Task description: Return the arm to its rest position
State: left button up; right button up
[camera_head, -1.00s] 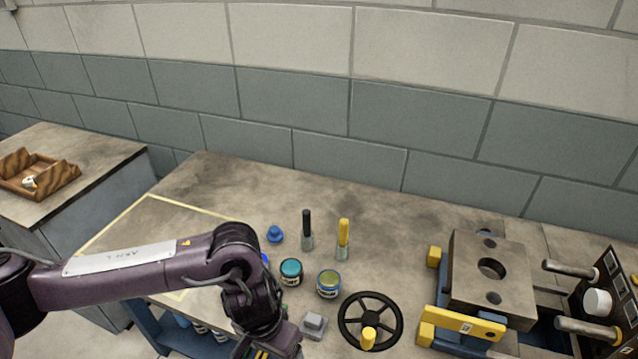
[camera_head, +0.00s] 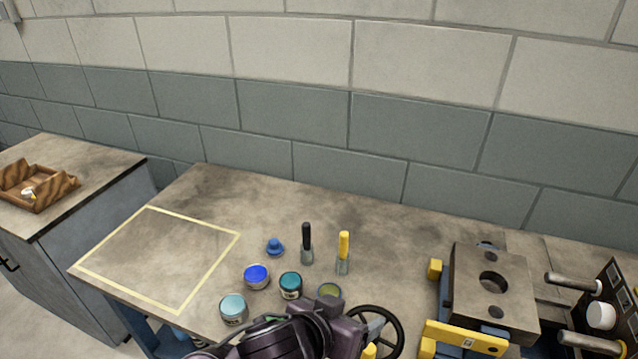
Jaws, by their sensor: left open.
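My left arm, dark purple, is folded low at the bottom centre of the head view. My left gripper (camera_head: 268,340) is at the bottom edge, in front of the small pots. It is open, and I see nothing held in it; its fingertips are hard to make out among the dark links. The arm hides part of the handwheel (camera_head: 392,322) and the bench front. My right gripper is not in view.
Pots in light blue (camera_head: 233,312), blue (camera_head: 256,277), teal (camera_head: 291,287) and olive (camera_head: 330,293) stand close to the arm. Behind are a blue knob (camera_head: 275,246) and two brushes (camera_head: 343,255). A mould block (camera_head: 470,290) stands right. The yellow-outlined area (camera_head: 150,215) is clear.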

pick_arm(q)
jog(key=s+a+f+n+g+y, duration=0.1)
jog(key=s+a+f+g+y, duration=0.2)
jog(key=a, duration=0.5)
jog(key=s+a+f+n+y, duration=0.2)
jog(key=s+a+f, duration=0.25)
jog(key=a, duration=0.35)
jog(key=s+a+f+n+g+y, duration=0.1)
jog(key=s+a+f+g+y, duration=0.2)
jog(key=a, duration=0.6)
notch_tip(320, 180, down, 29)
jog(key=h, duration=0.1)
jog(key=s+a+f+g, duration=0.1)
jog(key=s+a+f, duration=0.1)
jog(key=s+f, duration=1.8)
jog(key=shift+s+a+m, duration=0.3)
jog(key=shift+s+a, duration=0.05)
jog(key=shift+a, duration=0.05)
